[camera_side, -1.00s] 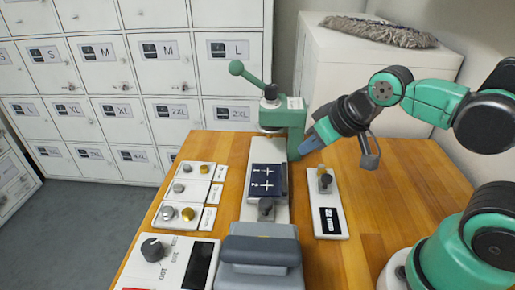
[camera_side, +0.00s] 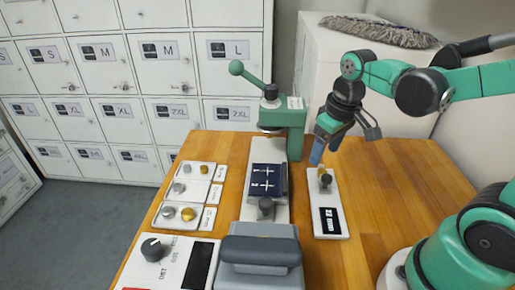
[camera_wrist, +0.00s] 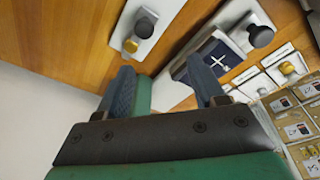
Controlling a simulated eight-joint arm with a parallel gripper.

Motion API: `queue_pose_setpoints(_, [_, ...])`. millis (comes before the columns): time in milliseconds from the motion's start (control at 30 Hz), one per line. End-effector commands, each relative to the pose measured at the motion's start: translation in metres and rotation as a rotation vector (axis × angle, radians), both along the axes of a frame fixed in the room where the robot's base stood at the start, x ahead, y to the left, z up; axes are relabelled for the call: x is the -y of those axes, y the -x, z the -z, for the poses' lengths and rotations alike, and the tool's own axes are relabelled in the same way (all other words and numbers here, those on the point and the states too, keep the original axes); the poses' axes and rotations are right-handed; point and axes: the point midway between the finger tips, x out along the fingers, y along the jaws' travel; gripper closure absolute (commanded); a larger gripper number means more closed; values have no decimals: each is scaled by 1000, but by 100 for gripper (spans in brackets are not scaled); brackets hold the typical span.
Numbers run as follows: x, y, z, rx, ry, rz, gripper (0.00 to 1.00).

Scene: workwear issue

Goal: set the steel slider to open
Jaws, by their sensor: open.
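I cannot tell for sure which part is the steel slider. A pale plate (camera_side: 330,222) carries a dark round knob (camera_side: 326,181) and a brass piece (camera_side: 322,171) at its far end, and a black label at its near end. The knob (camera_wrist: 144,27) and brass piece (camera_wrist: 131,44) also show in the wrist view. Left of it, a steel strip (camera_side: 280,215) bears a blue marked block (camera_side: 264,180) and another dark knob (camera_side: 266,206). My gripper (camera_side: 325,150) is open and empty, pointing down just beyond the pale plate's far end, apart from the knob.
A green lever press (camera_side: 294,140) stands left of my gripper. Small plates with steel and brass knobs (camera_side: 188,213) lie at left. A dial panel (camera_side: 152,250) and a grey box (camera_side: 258,272) are at the front. The board's right side is clear.

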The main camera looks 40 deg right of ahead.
Motion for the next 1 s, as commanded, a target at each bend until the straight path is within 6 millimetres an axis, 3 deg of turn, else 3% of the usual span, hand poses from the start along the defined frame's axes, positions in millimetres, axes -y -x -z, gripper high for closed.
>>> queue_pose_setpoints(233, [19, 4, 16, -164, -32, 0, 38])
queue_pose_setpoints(700, [19, 4, 59, -171, -34, -1, 38])
queue_pose_setpoints(1000, [19, 4, 72, -170, -33, -1, 38])
